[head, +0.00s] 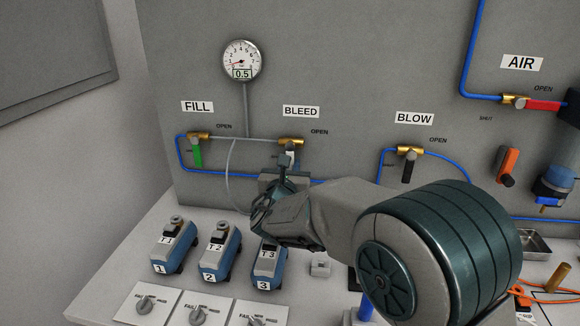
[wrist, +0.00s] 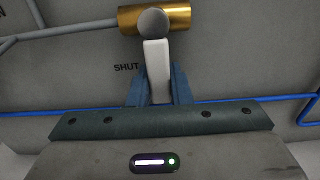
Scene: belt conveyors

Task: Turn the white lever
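The white lever (wrist: 157,62) hangs straight down from its brass valve (wrist: 150,18), beside the word SHUT in the wrist view. In the head view it is the lever (head: 290,147) under the BLEED label (head: 301,111), and its lower part is hidden by my gripper. My gripper (wrist: 158,82) has one blue finger on each side of the lever's lower half. No clear gap shows between fingers and lever, so it looks shut on the lever. In the head view my gripper (head: 288,164) reaches up to the lever from below.
The green FILL lever (head: 197,154) is to the left and the black BLOW lever (head: 408,170) to the right. A gauge (head: 242,60) above reads 0.5. Blue units (head: 222,252) stand on the bench below. Blue tubing (wrist: 95,110) runs along the panel behind my fingers.

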